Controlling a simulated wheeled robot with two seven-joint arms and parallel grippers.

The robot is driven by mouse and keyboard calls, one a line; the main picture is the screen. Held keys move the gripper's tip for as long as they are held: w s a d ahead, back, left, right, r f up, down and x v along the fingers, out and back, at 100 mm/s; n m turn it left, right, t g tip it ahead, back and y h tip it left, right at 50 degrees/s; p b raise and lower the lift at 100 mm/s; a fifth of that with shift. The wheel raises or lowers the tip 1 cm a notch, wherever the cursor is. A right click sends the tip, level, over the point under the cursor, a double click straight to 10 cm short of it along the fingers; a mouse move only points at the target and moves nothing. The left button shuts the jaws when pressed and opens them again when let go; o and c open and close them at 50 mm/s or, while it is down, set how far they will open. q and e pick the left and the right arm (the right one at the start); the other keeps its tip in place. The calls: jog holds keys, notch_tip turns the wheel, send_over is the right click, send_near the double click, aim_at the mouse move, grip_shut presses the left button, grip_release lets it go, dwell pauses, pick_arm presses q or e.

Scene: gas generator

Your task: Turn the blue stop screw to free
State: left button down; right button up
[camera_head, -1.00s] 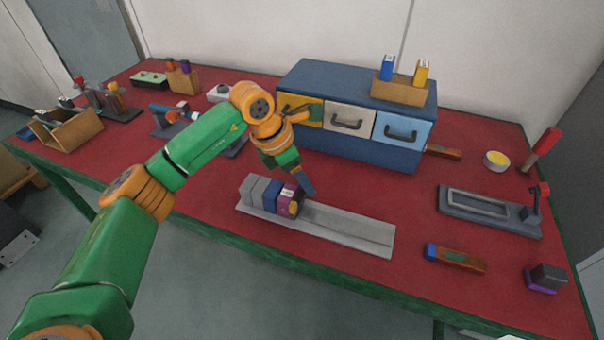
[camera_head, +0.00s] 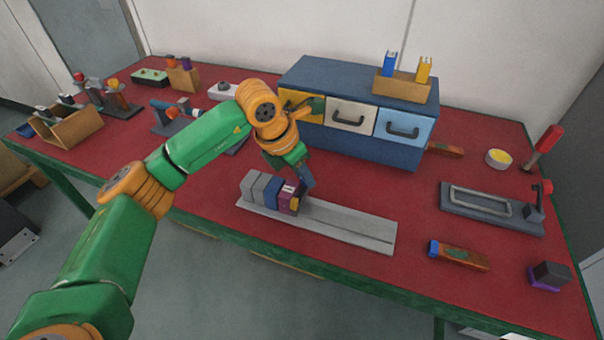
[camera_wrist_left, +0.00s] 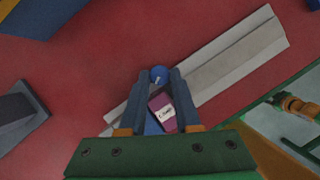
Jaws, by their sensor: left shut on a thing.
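A blue round screw head with a pale mark (camera_wrist_left: 158,74) sits between the fingertips of my left gripper (camera_wrist_left: 159,78) in the left wrist view. The jaws are shut on it. In the head view my left gripper (camera_head: 306,181) points down at the right end of a row of blocks, and the screw is hidden there. The purple block with a white label (camera_head: 287,200) also shows between the fingers in the left wrist view (camera_wrist_left: 162,112). It stands on a grey rail (camera_head: 345,226) beside a dark blue block (camera_head: 272,193). My right gripper is not in view.
Grey blocks (camera_head: 253,187) fill the rail's left end; its right part is bare. A blue drawer cabinet (camera_head: 370,150) stands close behind my gripper. A clamp fixture (camera_head: 490,211) and an orange-brown bar (camera_head: 460,256) lie to the right on the red table.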

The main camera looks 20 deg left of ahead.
pick_arm(q)
jog(key=n+b, duration=0.1)
jog(key=n, duration=0.1)
jog(key=n+y, duration=0.1)
jog(key=n, duration=0.1)
jog(key=shift+d+t+y+b, duration=0.2)
jog(key=shift+t+y+b, duration=0.1)
jog(key=shift+t+b, duration=0.1)
jog(key=shift+d+r+n+y+b, duration=0.1)
jog(key=shift+n+y+b, duration=0.5)
jog(key=shift+n, duration=1.5)
jog(key=c, duration=0.6)
grip_release()
jog(key=shift+w, duration=0.1)
jog(key=v, duration=0.7)
jog(key=shift+b, duration=0.35)
jog(key=shift+d, duration=0.1)
